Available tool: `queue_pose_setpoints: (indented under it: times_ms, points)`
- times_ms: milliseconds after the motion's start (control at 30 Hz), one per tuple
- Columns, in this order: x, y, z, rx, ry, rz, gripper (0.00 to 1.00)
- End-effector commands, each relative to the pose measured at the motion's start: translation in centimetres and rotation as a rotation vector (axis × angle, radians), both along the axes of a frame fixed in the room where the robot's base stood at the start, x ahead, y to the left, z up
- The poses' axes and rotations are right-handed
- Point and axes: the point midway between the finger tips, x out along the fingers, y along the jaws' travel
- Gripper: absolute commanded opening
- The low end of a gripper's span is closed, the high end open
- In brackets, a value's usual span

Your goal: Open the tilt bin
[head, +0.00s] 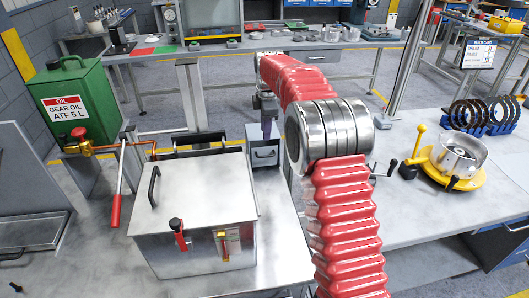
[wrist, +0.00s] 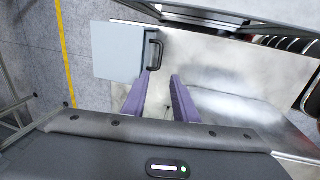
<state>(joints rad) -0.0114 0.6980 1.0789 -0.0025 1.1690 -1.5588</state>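The tilt bin (head: 262,158) is a small grey box with a dark handle on its front. It stands on the bench behind and right of the large metal box, and looks shut, though its inside is hard to see. In the wrist view the bin (wrist: 117,55) is at upper left, with its black bar handle (wrist: 154,50) on its right side. My gripper (head: 267,128) hangs over the bin. In the wrist view its two purple fingers (wrist: 161,80) are apart with nothing between them. The handle lies just beyond the left fingertip, and I see no contact.
A large lidded metal box (head: 195,210) with a handle and red and yellow latches stands front left. A green oil can (head: 90,105) with a red-handled lever is at left. A yellow fixture (head: 455,165) and dark rings (head: 485,115) stand on the right bench.

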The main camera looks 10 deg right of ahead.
Motion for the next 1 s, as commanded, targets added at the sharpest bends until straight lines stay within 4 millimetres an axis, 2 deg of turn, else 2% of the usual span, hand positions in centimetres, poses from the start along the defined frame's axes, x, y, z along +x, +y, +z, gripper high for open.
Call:
queue_pose_setpoints:
  times_ms: [700, 833, 1000]
  points:
    - [2.0, -0.1, -10.5, 0.0, 0.002, -0.001, 0.26]
    - [2.3, -0.1, -11.7, 0.0, 0.001, -0.001, 0.26]
    - [2.4, -0.1, -12.3, 0.0, 0.0, -0.002, 0.26]
